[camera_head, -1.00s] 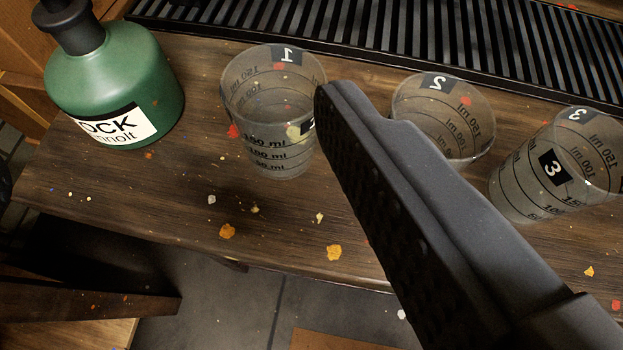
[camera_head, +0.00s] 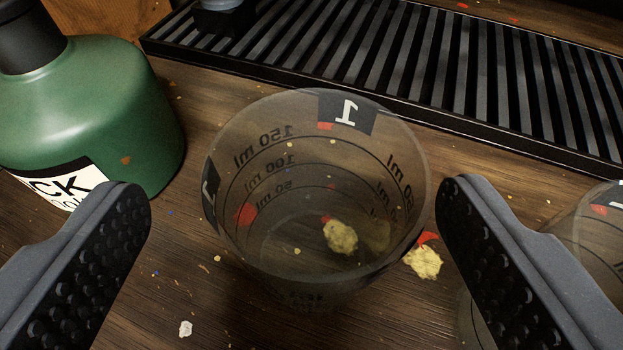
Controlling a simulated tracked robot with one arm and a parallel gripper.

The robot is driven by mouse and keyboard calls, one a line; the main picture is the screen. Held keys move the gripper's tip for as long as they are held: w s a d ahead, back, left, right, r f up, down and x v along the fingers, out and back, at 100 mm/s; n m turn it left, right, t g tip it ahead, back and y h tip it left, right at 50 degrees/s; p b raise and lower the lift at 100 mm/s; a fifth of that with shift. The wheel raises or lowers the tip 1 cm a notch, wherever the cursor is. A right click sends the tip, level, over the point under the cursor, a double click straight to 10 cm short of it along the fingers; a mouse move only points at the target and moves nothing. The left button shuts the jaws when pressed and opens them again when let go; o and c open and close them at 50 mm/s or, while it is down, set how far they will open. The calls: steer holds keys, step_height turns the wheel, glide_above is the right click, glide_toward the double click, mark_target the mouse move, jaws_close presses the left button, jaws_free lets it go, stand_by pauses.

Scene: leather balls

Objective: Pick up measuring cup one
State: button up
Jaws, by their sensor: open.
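Measuring cup one (camera_head: 235,225) is a clear cup with ml marks and a black label with a "1". It stands upright on the wooden surface in the middle of the view. My gripper (camera_head: 292,195) is open, with one dark studded finger to the left of the cup and the other to its right. Neither finger appears to touch the cup. A yellowish crumb shows through the cup; I cannot tell whether it is inside or behind.
A green bottle (camera_head: 95,110) with a black neck stands close by at the left, behind the left finger. Another clear cup (camera_head: 598,235) is partly hidden by the right finger. A black slatted grate (camera_head: 400,60) lies behind. Crumbs dot the wood (camera_head: 205,310).

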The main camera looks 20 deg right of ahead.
mark_target(312, 143)
steer(key=shift+d+x, duration=0.2)
steer(key=shift+x, duration=1.15)
steer(key=shift+d+x, duration=0.15)
steer(key=shift+x, duration=1.2)
steer(key=c, duration=1.1)
